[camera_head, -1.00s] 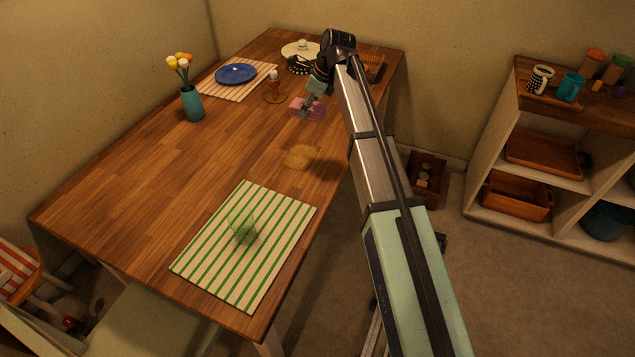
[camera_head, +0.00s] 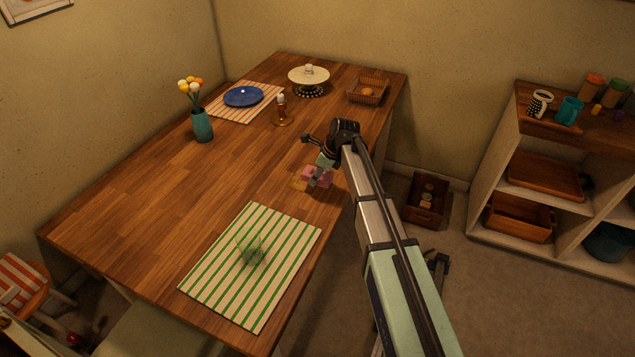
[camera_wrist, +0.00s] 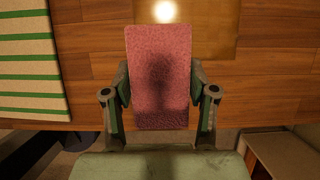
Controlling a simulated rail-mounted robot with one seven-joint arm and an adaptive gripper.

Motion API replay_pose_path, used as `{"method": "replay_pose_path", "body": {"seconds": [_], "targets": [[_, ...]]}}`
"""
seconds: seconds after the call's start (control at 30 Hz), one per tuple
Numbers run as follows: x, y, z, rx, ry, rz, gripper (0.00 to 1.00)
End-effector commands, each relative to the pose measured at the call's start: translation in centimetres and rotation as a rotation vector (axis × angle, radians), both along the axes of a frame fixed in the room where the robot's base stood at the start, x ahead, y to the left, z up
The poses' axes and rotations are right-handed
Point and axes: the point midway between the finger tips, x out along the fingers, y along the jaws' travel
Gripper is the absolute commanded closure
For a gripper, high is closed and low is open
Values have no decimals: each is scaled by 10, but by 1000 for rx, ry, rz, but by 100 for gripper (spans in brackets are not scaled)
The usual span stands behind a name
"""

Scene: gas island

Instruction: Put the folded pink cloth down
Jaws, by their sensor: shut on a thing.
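The folded pink cloth (camera_head: 318,178) is held by my gripper (camera_head: 322,168) over the table's right side, beyond the green-striped mat. In the wrist view the cloth (camera_wrist: 159,60) is a flat, textured rectangle between the fingers of my gripper (camera_wrist: 159,85), which are shut on its sides. I cannot tell whether its underside touches the table. An amber patch (camera_head: 298,184) on the wood shows just left of the cloth; the cloth and gripper may hide part of it.
The green-striped mat (camera_head: 222,290) with a green glass (camera_head: 251,251) lies nearer the front. A candle holder (camera_head: 281,110), teal vase (camera_head: 202,126), blue plate (camera_head: 243,97), cake stand (camera_head: 309,75) and basket (camera_head: 368,90) stand farther back. The wooden table (camera_head: 150,200) is clear at centre-left.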

Motion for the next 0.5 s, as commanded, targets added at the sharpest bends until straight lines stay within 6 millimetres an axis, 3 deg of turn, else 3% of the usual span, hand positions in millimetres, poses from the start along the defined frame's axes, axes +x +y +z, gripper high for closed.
{"method": "replay_pose_path", "body": {"seconds": [0.5], "targets": [[0,0,-43,1,0,0,75]]}}
